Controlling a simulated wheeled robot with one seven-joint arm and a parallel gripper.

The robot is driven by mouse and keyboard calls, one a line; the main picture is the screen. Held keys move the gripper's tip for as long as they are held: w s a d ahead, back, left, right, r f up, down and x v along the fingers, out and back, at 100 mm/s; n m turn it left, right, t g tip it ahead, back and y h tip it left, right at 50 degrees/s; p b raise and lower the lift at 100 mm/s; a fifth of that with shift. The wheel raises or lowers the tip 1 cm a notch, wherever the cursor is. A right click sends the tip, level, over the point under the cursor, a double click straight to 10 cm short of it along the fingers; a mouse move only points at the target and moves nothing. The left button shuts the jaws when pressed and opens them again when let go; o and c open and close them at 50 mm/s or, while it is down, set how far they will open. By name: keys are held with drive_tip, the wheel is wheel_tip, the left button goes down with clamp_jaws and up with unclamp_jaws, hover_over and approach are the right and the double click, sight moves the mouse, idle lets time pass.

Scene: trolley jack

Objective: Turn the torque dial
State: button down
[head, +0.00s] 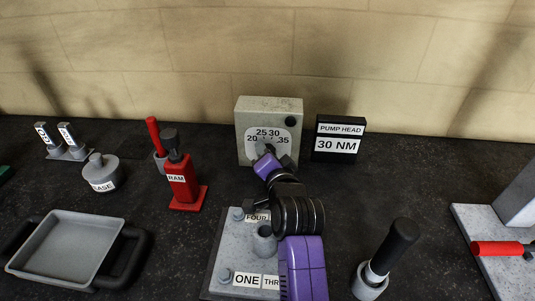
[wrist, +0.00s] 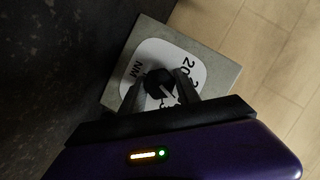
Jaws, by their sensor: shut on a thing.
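The torque dial is a dark round knob with a pale pointer line, on a white scale plate on the front of a grey box (head: 243,107). In the head view the plate shows 20, 25, 30 and 35, and my gripper (head: 272,157) hides most of the knob. In the wrist view the knob (wrist: 158,84) sits between my two dark fingers (wrist: 157,92), which are shut on it. The scale numbers are partly covered there, so I cannot tell the exact setting. A black sign (head: 339,139) to the right of the box reads "PUMP HEAD 30 NM".
A grey plate (head: 226,254) with numbered bolts lies under my arm. A red ram jack (head: 181,182), a grey lidded pot (head: 101,173) and a grey tray (head: 66,247) stand left. A black-handled tool (head: 394,249) stands right.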

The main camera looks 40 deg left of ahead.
drive_tip(key=c, duration=0.9)
unclamp_jaws()
drive_tip(key=shift+r, duration=0.1)
wheel_tip(320, 180, up, 20)
drive_tip(key=shift+f+b, duration=0.1)
drive_tip(key=shift+b, duration=0.7)
